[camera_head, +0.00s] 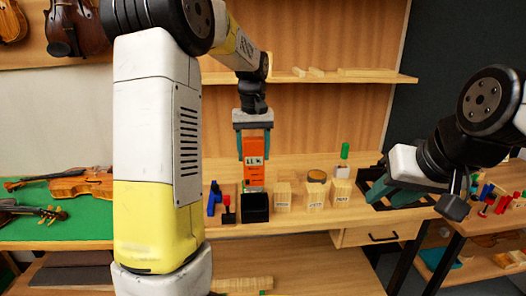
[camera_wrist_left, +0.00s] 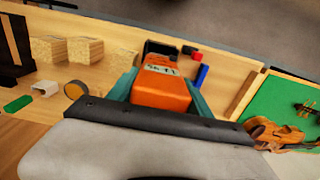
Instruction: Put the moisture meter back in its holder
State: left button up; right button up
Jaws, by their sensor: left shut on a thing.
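The orange moisture meter (camera_head: 253,146) is upright between the teal fingers of my left gripper (camera_head: 254,134), which is shut on it. The black open-topped holder (camera_head: 255,208) stands on the bench directly below. The meter's pale lower end reaches down to about the holder's top edge; I cannot tell whether it is inside. In the left wrist view the meter (camera_wrist_left: 160,88) sits between the fingers, and the holder (camera_wrist_left: 158,48) shows partly behind it. My right gripper (camera_head: 393,190) is at the right by a black rack; its finger opening is unclear.
Wooden blocks (camera_head: 283,194) stand just right of the holder. A red-topped item (camera_head: 226,208) and a blue one (camera_head: 213,197) stand close on its left. A black rack (camera_head: 367,183) is further right. A violin (camera_head: 80,186) lies on a green mat (camera_head: 85,230) at left.

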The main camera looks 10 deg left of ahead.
aim_at(254, 179)
pick_arm(q)
jog(key=shift+f, duration=4.95)
jog(key=o, duration=1.7)
jog(key=shift+r, duration=0.15)
